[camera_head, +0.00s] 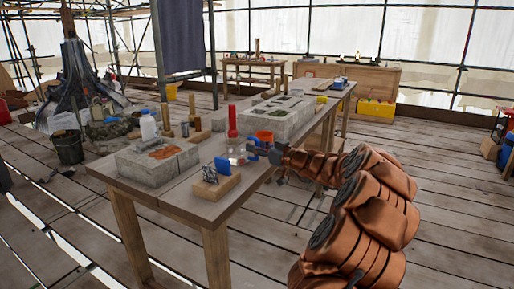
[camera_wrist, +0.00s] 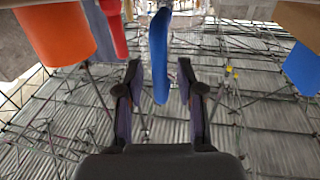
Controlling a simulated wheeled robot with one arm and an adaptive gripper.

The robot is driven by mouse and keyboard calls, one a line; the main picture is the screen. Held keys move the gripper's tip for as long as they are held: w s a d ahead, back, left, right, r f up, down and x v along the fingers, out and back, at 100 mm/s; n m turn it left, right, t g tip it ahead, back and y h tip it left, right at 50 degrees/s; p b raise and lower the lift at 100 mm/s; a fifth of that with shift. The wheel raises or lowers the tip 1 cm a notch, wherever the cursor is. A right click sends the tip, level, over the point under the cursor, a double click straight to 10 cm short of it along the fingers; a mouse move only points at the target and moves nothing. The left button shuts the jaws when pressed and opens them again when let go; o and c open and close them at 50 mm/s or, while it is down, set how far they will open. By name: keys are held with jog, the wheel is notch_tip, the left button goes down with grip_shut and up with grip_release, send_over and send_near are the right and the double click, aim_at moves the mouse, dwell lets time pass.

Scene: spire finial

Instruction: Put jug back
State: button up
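A clear jug (camera_head: 238,154) with a blue handle stands on the near part of the wooden workbench (camera_head: 190,203). In the wrist view the blue handle (camera_wrist: 158,55) lies between the fingertips, with gaps on both sides, and the clear body (camera_wrist: 150,12) shows behind it at the top edge. My gripper (camera_head: 272,155) reaches in from the right at the bench edge, close to the handle. In the wrist view my gripper (camera_wrist: 159,68) is open, with its fingers apart around the handle. The jug's far side is hard to make out.
An orange pot (camera_head: 264,136) and a red tube (camera_head: 232,121) stand just behind the jug. A wooden block (camera_head: 216,185) with a blue item (camera_head: 222,164) lies in front. Stone blocks (camera_head: 150,165) lie to the left. Open plank floor lies right of the bench.

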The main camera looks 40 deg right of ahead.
jog(key=shift+r, duration=0.1)
jog(key=s+d, duration=0.1)
jog(key=s, duration=1.1)
jog(key=shift+d, duration=0.1)
dwell(0.4)
